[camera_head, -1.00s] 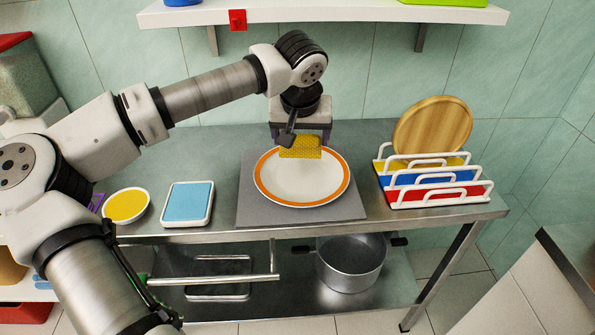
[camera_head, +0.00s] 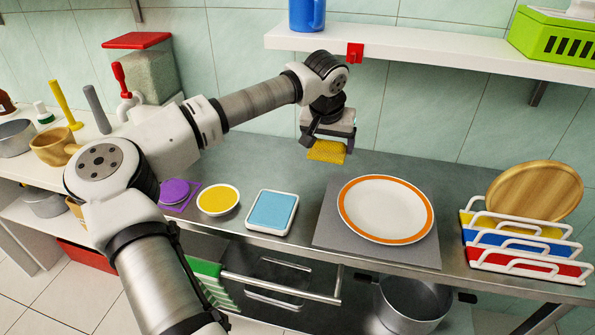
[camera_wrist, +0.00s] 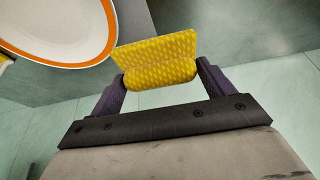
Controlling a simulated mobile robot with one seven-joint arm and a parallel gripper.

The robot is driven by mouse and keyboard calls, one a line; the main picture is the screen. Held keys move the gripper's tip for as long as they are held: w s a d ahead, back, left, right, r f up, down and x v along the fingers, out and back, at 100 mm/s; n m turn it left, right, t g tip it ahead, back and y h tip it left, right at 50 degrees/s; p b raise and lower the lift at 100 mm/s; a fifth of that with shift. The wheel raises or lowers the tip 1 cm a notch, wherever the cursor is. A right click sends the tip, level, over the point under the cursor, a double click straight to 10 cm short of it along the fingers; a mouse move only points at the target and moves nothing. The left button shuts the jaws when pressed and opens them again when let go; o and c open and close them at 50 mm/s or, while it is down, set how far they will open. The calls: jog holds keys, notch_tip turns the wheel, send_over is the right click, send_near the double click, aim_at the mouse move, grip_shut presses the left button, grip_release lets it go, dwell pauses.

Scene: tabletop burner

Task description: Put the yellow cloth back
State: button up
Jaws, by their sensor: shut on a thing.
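The yellow cloth (camera_head: 327,152) is held by my gripper (camera_head: 328,143), above the back part of the metal counter. In the wrist view the cloth (camera_wrist: 155,58) looks textured and folded, and it sits between the two dark fingers of my gripper (camera_wrist: 160,78). The cloth is apart from the white plate with an orange rim (camera_head: 386,209), which lies to its right and nearer on a grey mat (camera_head: 330,235). The plate also shows at the upper left of the wrist view (camera_wrist: 62,25).
A blue pad in a white tray (camera_head: 271,211), a bowl of yellow contents (camera_head: 217,199) and a purple item (camera_head: 175,192) stand left of the mat. A coloured rack (camera_head: 520,250) with a wooden board (camera_head: 535,191) is at right. A white shelf (camera_head: 420,55) hangs above, with a red hook (camera_head: 355,53).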

jog(key=w+a+p, duration=0.1)
jog(key=w+a, duration=0.2)
jog(key=a, duration=0.4)
jog(key=p, duration=0.1)
send_over(296, 174)
jog(key=s, duration=0.1)
jog(key=f, duration=0.6)
jog(key=shift+s+a, duration=0.15)
jog(key=shift+a, duration=0.05)
jog(key=shift+f+p, duration=0.35)
jog(key=shift+f, duration=1.65)
jog(key=shift+f, duration=0.1)
jog(key=shift+f, duration=0.2)
jog(key=o, duration=1.5)
jog(key=shift+r, duration=0.1)
jog(key=shift+r, duration=0.15)
